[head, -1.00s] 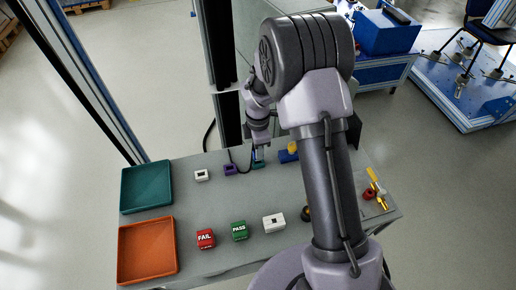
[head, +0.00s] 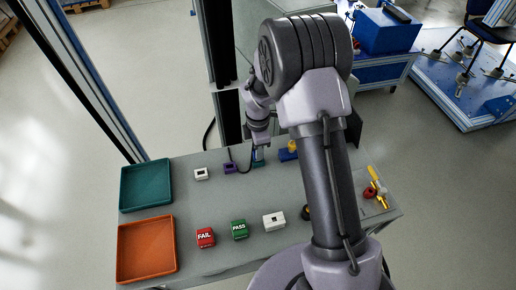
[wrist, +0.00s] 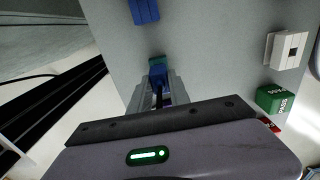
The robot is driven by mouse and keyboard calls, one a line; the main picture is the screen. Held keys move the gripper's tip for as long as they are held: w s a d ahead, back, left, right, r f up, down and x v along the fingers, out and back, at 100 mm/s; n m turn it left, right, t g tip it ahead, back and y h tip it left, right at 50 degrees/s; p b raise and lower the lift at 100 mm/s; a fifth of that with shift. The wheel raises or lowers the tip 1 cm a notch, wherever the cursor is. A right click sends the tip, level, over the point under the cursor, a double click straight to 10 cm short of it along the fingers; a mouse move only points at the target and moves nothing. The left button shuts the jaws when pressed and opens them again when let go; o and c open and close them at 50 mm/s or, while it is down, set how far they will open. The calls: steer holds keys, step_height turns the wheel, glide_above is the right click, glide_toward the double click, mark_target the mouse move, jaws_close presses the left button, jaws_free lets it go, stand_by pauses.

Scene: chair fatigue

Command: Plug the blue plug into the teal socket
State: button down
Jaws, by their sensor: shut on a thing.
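My gripper (wrist: 158,90) is shut on the blue plug (wrist: 158,76), with its dark cable running back between the fingers. The teal socket (wrist: 156,60) lies directly beyond the plug in the wrist view, partly hidden by it. The plug's front is at or very near the socket; I cannot tell whether it is inside. In the head view my gripper (head: 258,150) points down at the back of the table, over the teal socket (head: 258,163).
A purple socket (head: 230,168) and a white one (head: 201,174) stand left of the teal socket. A blue block with a yellow top (head: 289,152) stands right. Teal (head: 123,186) and orange (head: 121,255) trays are at left. FAIL (head: 205,237) and PASS (head: 239,229) blocks stand in front.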

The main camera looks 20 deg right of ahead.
steer(key=shift+f+b, duration=0.4)
steer(key=shift+f, duration=0.3)
steer(key=c, duration=1.1)
jaws_free()
steer(key=shift+c, duration=0.2)
step_height(320, 180, up, 17)
steer(key=p, duration=0.5)
steer(key=shift+r+p, duration=0.2)
steer(key=shift+p, duration=0.15)
